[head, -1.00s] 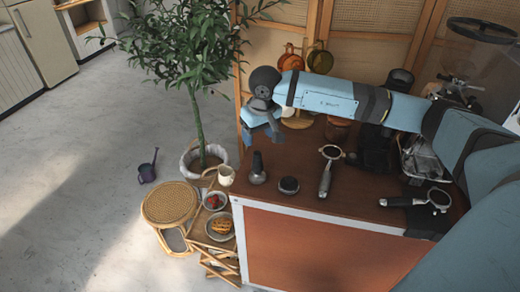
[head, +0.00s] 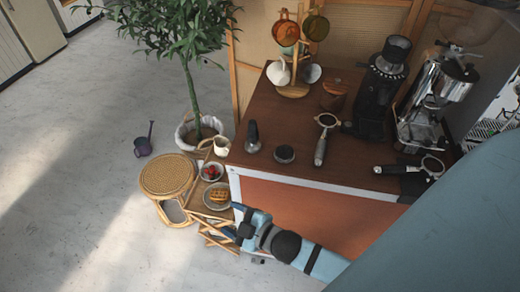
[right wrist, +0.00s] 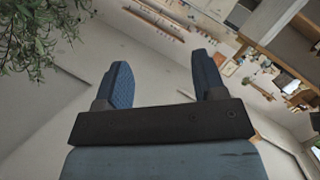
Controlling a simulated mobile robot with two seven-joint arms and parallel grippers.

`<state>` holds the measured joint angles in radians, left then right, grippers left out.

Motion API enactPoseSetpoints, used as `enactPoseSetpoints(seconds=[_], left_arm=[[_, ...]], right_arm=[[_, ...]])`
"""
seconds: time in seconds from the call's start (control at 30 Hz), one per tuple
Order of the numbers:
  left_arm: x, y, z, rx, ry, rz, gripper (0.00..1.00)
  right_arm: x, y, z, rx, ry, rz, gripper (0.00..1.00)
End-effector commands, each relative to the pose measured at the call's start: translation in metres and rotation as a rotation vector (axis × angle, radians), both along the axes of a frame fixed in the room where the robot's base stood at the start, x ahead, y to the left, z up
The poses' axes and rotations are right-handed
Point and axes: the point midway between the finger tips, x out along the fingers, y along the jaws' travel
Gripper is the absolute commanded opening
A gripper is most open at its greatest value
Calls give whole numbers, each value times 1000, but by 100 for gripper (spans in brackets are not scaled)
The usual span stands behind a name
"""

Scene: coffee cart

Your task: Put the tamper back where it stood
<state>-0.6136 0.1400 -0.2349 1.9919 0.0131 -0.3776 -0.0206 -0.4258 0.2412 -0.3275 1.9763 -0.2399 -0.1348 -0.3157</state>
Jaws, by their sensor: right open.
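The tamper (head: 252,138), dark with an upright handle, stands on the wooden counter (head: 290,110) near its left edge. A short round black puck-like tool (head: 284,154) sits to its right, apart from it. My right gripper (head: 234,222) is in front of the counter's lower left corner, below the counter top and beside the small wooden stand. It is apart from the tamper. The right wrist view shows its two blue fingers (right wrist: 160,82) spread with nothing between them. My left gripper is not in view.
Portafilters (head: 324,135) (head: 410,168), a grinder (head: 382,90), an espresso machine (head: 436,100) and a mug tree (head: 294,60) stand on the counter. A small stand holds plates of food (head: 217,196) and a cream jug (head: 221,146). A rattan stool (head: 168,176) stands at left.

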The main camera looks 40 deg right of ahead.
Motion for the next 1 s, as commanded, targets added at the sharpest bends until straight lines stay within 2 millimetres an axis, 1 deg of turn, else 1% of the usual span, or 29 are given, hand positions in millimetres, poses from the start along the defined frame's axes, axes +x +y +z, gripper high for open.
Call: enactPoseSetpoints(seconds=[0.03,0.1,0.2,0.3,0.6,0.67,0.8,0.9,1.0], left_arm=[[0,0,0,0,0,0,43],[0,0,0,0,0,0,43],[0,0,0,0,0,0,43],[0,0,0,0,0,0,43],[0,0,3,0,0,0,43],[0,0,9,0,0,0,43],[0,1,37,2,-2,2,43],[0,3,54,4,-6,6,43],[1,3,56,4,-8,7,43]], right_arm=[[-24,-7,-25,128,156,-81,64],[-50,-14,-49,273,326,-176,64],[-75,-18,-70,405,474,-267,64],[-87,-20,-78,464,537,-307,64],[-87,-20,-76,469,543,-310,64],[-87,-20,-70,468,543,-310,64],[-87,-21,-42,466,540,-313,64],[-87,-23,-26,465,537,-316,64],[-87,-23,-25,466,535,-316,64]])
